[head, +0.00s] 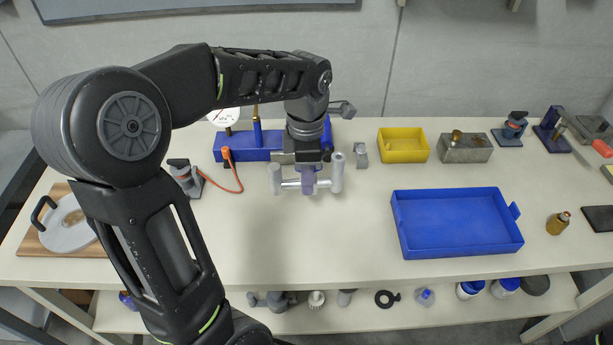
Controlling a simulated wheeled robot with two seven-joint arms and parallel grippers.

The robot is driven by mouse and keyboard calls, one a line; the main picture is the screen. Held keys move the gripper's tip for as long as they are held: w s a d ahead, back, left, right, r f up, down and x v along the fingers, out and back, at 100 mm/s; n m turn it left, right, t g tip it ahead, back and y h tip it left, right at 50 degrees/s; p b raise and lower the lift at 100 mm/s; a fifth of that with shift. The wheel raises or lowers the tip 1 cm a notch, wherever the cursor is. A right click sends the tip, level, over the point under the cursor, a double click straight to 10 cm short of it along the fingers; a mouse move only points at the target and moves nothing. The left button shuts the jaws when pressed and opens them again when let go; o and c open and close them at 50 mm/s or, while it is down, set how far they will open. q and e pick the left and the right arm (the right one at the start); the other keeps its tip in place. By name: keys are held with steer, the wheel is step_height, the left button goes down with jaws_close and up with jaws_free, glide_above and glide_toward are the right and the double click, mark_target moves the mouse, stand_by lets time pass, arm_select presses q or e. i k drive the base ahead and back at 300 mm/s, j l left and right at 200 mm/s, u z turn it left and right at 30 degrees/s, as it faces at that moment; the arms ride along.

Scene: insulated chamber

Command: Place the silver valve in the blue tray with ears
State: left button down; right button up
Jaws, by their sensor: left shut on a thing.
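The silver valve (337,172) is H-shaped, with two upright silver cylinders joined by a bar. My left gripper (308,180) comes down from above and is shut on the middle of the valve, above the back middle of the table. Its fingers hide part of the valve. I cannot tell whether the valve touches the table. The blue tray with ears (455,250) lies on the table to the right and nearer the front. It looks empty, and one ear shows at its right side. My right gripper is not in view.
A blue gauge stand (238,153) is behind the gripper. A yellow bin (403,148) and a grey metal box (463,152) stand behind the tray. A small brass bottle (558,222) stands right of it. The table (330,235) between valve and tray is clear.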

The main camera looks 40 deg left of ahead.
mark_target(452, 225)
steer(key=i+l, duration=0.15)
steer(key=l, duration=0.25)
steer(key=i+l, duration=0.15)
steer(key=l, duration=0.2)
steer(key=i+l, duration=0.15)
steer(key=l, duration=0.25)
steer(key=i+l, duration=0.15)
steer(key=l, duration=0.25)
